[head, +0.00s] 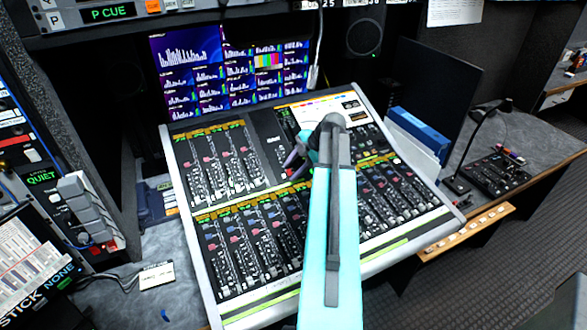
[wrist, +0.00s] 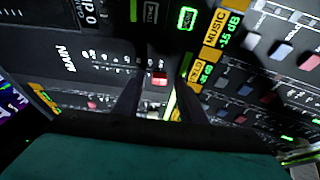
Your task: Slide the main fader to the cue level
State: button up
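The mixing console (head: 183,188) fills the middle of the head view. My gripper (head: 298,158) is low over its centre section, and my arm hides part of the panel. In the wrist view, a red fader cap (wrist: 159,79) shows between the two dark fingers of my gripper (wrist: 160,72). The fingers stand apart with a gap around the cap, so the gripper looks open. I cannot tell whether either finger touches the cap. The MAIN label (wrist: 69,61) and a row of scale marks lie to the left of the cap.
Channel strips with more fader caps (wrist: 282,51) lie close on the right in the wrist view, beside the yellow MUSIC label (wrist: 214,27). Screens (head: 190,65) stand behind the console. A dark monitor (head: 435,90) and blue binders (head: 418,132) stand to its right.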

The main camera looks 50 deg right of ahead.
grip_shut()
jog(key=shift+w+d+r+b, duration=0.2)
jog(key=shift+w+d+b, duration=0.1)
jog(key=shift+w, duration=0.25)
jog(key=shift+w+d+r+b, duration=0.2)
jog(key=shift+w+b, duration=0.05)
jog(key=shift+w, duration=0.3)
jog(key=shift+w+d+r, duration=0.15)
jog(key=shift+w+r, duration=0.15)
jog(key=shift+w, duration=0.15)
grip_release()
jog(key=shift+s+r, duration=0.1)
jog(key=shift+r, duration=0.05)
